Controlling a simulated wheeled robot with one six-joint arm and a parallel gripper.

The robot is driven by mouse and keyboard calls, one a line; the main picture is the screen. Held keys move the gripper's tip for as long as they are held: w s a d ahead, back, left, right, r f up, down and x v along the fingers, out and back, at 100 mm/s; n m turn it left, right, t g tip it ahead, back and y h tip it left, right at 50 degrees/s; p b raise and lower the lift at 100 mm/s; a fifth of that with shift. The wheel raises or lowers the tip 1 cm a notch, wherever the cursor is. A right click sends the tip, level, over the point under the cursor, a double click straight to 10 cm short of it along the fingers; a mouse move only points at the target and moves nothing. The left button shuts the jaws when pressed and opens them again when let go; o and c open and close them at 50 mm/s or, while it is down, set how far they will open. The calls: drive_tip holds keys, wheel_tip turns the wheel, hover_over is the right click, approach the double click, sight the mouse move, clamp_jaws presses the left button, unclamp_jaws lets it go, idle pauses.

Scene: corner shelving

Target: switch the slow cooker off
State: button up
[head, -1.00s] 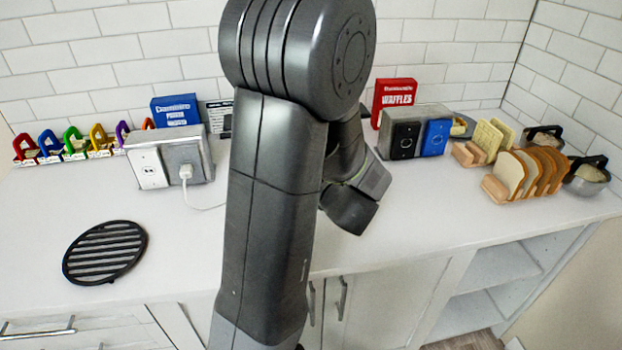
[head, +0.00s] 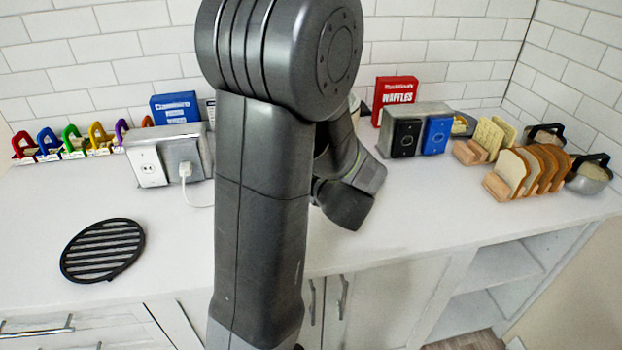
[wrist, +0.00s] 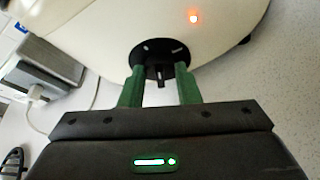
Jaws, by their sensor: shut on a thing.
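The slow cooker (wrist: 105,38) has a cream, rounded body in the wrist view. A small orange light (wrist: 194,18) glows on its front. Its black round dial (wrist: 160,55) has a few pale marks around it; which setting it points to I cannot tell. My gripper (wrist: 159,80) has its green fingers on either side of the dial's knob (wrist: 183,72) and is shut on it. In the head view my arm hides nearly all of the cooker, and my gripper is out of sight.
A socket box (head: 150,167) with a plugged-in white cord stands left of my arm. A black round trivet (head: 103,250) lies at the front left. A switch box (head: 406,137), a red waffles box (head: 394,97) and a bread rack (head: 498,189) stand to the right. The front right counter is clear.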

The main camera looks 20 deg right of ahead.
drive_tip(key=n+h+b, duration=0.1)
drive_tip(key=n+b, duration=0.1)
drive_tip(key=shift+a+f+b, duration=0.1)
drive_tip(key=shift+a+b, duration=0.05)
drive_tip(key=shift+b, duration=0.15)
drive_tip(key=shift+n+g+h+b, duration=0.3)
drive_tip(key=shift+n+h+b, duration=0.25)
drive_tip(key=shift+b, duration=0.3)
drive_tip(key=o, duration=1)
drive_tip(key=shift+c, duration=0.2)
drive_tip(key=shift+r, duration=0.2)
drive_tip(key=p+v, duration=0.2)
drive_tip(key=v, duration=1.1)
drive_tip(key=shift+s+a, duration=0.2)
drive_tip(key=shift+s, duration=0.1)
drive_tip(key=shift+w+r, duration=0.1)
